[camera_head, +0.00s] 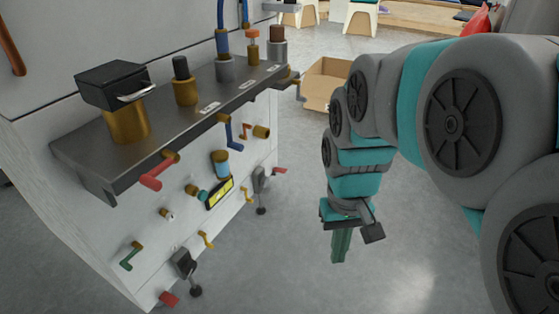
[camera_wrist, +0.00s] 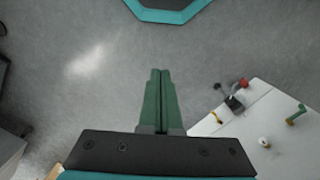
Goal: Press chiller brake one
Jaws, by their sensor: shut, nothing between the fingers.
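The washer unit (camera_head: 75,200) is a white cabinet on the left of the head view. At its lower edge are two dark caster assemblies: the near caster (camera_head: 185,263) has a red pedal (camera_head: 169,299) beside it, and the far caster (camera_head: 260,185) has a red pedal (camera_head: 280,170). No label shows which is chiller brake one. In the wrist view, one caster (camera_wrist: 235,102) with a red pedal (camera_wrist: 243,83) shows at right. My gripper (camera_head: 341,246) points down over the floor, right of the cabinet and apart from it. Its green fingers (camera_wrist: 160,75) are shut and empty.
A dark shelf (camera_head: 165,130) with brass fittings juts from the cabinet. Several handles stick out below it, including a red one (camera_head: 151,182) and a green one (camera_head: 127,263). A cardboard box (camera_head: 322,85) stands behind. The grey floor (camera_head: 270,270) between cabinet and gripper is clear.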

